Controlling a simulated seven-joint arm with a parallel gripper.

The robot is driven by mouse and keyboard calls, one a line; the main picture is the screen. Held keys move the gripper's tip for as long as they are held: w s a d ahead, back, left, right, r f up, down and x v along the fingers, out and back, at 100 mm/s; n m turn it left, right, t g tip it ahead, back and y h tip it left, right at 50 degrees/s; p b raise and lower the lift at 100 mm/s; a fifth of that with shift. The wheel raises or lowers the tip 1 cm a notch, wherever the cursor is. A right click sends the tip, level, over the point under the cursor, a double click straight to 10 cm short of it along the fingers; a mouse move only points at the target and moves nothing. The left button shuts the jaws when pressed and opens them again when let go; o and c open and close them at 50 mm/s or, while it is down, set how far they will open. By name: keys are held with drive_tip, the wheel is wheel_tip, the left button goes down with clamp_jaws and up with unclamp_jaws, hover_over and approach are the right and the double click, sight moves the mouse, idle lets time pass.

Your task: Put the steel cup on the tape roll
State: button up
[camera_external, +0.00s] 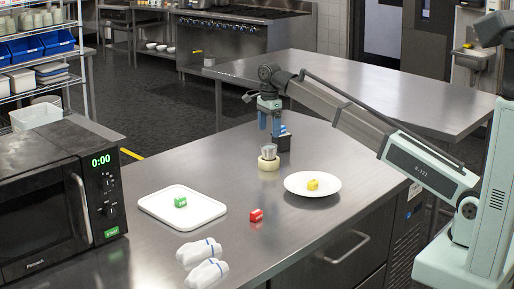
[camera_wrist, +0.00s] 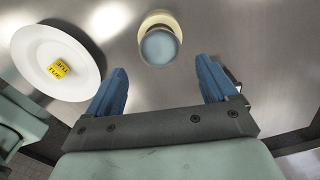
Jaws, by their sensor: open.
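The steel cup (camera_external: 268,151) stands upright on the cream tape roll (camera_external: 268,165) near the middle of the counter. In the wrist view the round end of the cup (camera_wrist: 159,47) covers most of the tape roll (camera_wrist: 156,17), whose pale rim shows around it. I cannot tell whether the cup rests on top of the ring or partly inside it. My gripper (camera_external: 270,126) is open and empty, above and slightly behind the cup. In the wrist view the cup lies just beyond my gripper's spread blue fingers (camera_wrist: 160,74), apart from them.
A white plate (camera_external: 296,188) with a yellow block (camera_external: 313,185) is right of the roll. A microwave (camera_external: 50,205) is left.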

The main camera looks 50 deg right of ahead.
sight(269, 146)
drive_tip(key=shift+r, duration=1.8)
